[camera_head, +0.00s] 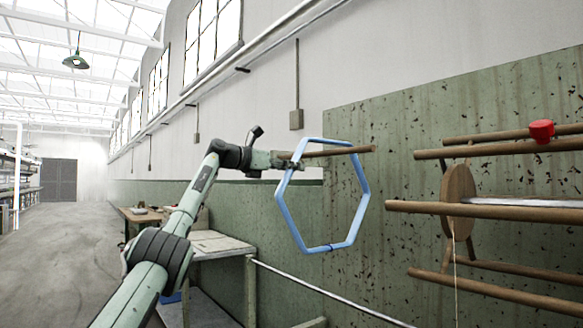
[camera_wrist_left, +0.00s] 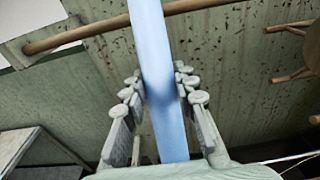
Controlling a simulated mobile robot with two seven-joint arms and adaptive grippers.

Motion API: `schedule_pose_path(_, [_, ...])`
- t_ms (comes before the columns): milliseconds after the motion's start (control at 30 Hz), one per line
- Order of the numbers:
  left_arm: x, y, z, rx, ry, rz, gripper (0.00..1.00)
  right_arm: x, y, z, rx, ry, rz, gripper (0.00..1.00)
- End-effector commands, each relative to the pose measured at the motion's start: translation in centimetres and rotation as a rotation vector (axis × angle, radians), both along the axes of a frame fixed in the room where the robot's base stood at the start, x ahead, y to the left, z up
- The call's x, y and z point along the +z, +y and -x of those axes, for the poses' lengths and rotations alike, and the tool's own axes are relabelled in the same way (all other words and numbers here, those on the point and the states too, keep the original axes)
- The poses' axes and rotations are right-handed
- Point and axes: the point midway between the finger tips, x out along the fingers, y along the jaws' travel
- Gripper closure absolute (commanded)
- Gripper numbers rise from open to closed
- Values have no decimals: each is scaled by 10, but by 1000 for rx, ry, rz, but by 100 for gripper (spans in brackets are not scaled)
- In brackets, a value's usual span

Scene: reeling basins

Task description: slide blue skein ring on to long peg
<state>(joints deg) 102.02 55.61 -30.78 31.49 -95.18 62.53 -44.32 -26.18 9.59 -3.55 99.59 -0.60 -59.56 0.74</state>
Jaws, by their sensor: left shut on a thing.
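The blue skein ring (camera_head: 361,214) is a hexagonal hoop hanging roughly upright in the head view. My left gripper (camera_head: 291,164) is shut on its upper left side. In the left wrist view the ring's blue bar (camera_wrist_left: 159,70) runs between the fingers (camera_wrist_left: 163,88). A long wooden peg (camera_head: 340,151) runs nearly level across the ring's upper part, its free end just past the ring's right outline. In the wrist view the peg (camera_wrist_left: 85,30) passes behind the bar. I cannot tell whether it goes through the ring. My right gripper is not in view.
A wooden reel (camera_head: 459,200) with several long bars stands at the right, with a red piece (camera_head: 541,131) on one bar. A bench (camera_head: 222,246) stands below my left arm. A thin pale rail (camera_head: 322,291) runs below the ring. The aisle floor at the left is clear.

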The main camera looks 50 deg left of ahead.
Motion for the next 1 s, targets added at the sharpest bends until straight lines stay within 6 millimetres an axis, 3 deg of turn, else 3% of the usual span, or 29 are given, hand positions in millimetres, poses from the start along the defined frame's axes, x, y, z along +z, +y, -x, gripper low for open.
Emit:
schedule_pose_path(767, [-10,0,0,0,-1,0,100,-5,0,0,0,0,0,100])
schedule_pose_path(800, [-10,0,0,0,-2,0,69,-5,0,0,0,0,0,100])
schedule_pose_path(1000, [-10,0,0,0,-1,0,48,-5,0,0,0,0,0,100])
